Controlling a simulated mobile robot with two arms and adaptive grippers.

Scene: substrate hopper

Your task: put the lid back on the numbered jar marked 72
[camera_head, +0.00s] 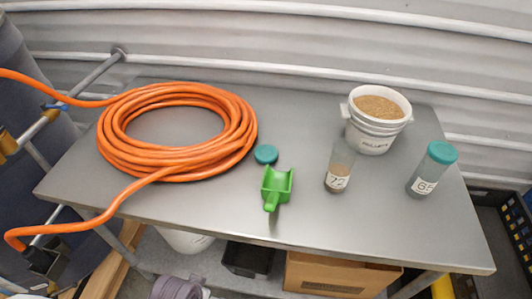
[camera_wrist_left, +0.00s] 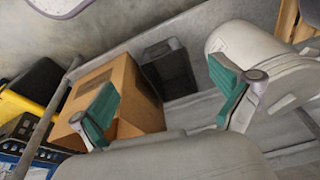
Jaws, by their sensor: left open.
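The jar marked 72 (camera_head: 339,168) stands upright and open on the grey metal table (camera_head: 226,211), with a little brown material at its bottom. A loose teal lid (camera_head: 266,154) lies on the table beside the orange hose coil, left of that jar. A second jar, whose label looks like 65 (camera_head: 430,172), stands to the right with a teal lid on. My left gripper (camera_wrist_left: 170,110) shows in the left wrist view, its teal-padded fingers wide apart with nothing between them. It points toward boxes below table height. Neither gripper shows in the head view.
A green scoop (camera_head: 276,188) lies just below the lid, between it and the jar marked 72. A coiled orange hose (camera_head: 176,171) covers the table's left side. A white pellet bucket (camera_head: 371,142) stands behind the jars. A cardboard box (camera_head: 325,274) sits underneath. The table's front is clear.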

